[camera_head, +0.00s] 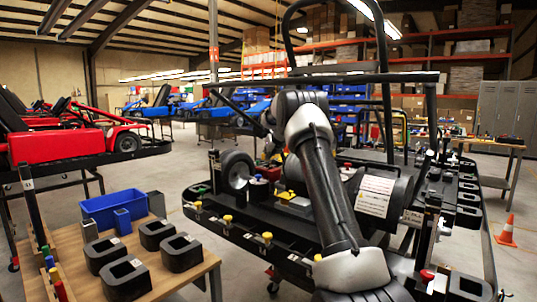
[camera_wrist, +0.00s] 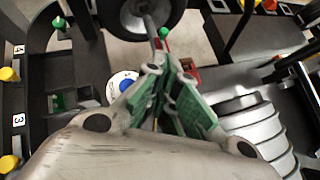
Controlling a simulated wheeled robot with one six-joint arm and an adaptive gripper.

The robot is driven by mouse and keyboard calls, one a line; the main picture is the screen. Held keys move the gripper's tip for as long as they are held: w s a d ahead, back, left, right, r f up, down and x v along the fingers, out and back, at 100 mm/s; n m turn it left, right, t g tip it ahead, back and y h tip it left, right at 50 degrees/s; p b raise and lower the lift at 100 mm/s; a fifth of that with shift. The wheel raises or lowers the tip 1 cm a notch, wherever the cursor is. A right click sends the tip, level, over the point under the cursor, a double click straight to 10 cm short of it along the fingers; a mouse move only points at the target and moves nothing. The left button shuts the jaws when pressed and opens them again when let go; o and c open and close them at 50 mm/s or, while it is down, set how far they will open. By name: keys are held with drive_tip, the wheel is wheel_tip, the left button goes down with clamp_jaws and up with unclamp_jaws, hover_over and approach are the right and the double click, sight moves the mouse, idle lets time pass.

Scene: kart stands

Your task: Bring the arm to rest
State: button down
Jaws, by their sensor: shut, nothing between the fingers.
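My arm (camera_head: 325,170) reaches up from the bottom of the head view, bends at a high elbow and folds down behind it over the black kart stand (camera_head: 235,228). My gripper is not clearly seen there; the arm hides that area. In the wrist view my gripper (camera_wrist: 168,75) has its green-padded fingers shut and empty. They are above the stand, near a black wheel (camera_wrist: 138,18) and a white and blue disc (camera_wrist: 122,84). I cannot tell whether they touch anything.
Yellow knobs (camera_head: 227,219) stand along the stand's near edge. A wooden table (camera_head: 185,282) at left holds a blue bin (camera_head: 112,211) and several black blocks (camera_head: 125,278). A red kart (camera_head: 65,137) is behind it. An orange cone (camera_head: 507,231) stands on open floor at right.

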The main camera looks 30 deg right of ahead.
drive_tip(key=shift+s+r, duration=0.3)
drive_tip(key=shift+s, duration=0.1)
